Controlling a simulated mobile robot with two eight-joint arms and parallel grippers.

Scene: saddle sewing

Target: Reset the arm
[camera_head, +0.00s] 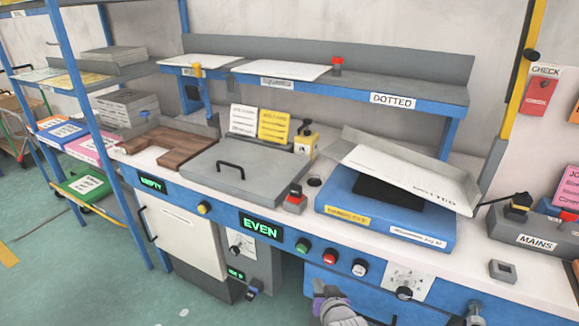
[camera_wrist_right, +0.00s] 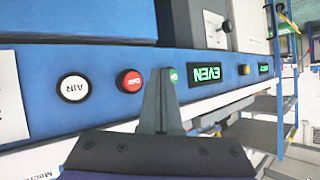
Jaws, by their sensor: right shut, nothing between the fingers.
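My right gripper (camera_head: 335,305) shows at the bottom edge of the head view, in front of the workbench's blue front panel (camera_head: 300,262). In the right wrist view its fingers (camera_wrist_right: 159,78) are together, with nothing between them. They appear in front of the panel, close to the green button (camera_wrist_right: 173,76) in the picture; I cannot tell whether they touch it. The red button (camera_wrist_right: 130,81) and white AIR button (camera_wrist_right: 73,88) lie to the left of them there. My left gripper is in neither view.
On the bench are a grey lidded plate (camera_head: 245,185), a blue box (camera_head: 385,225) with a tilted grey tray (camera_head: 440,185), and a MAINS box (camera_head: 535,238). The green displays read EMPTY and EVEN. A blue shelf rack (camera_head: 65,60) stands at left. Open floor (camera_head: 70,265) shows at lower left.

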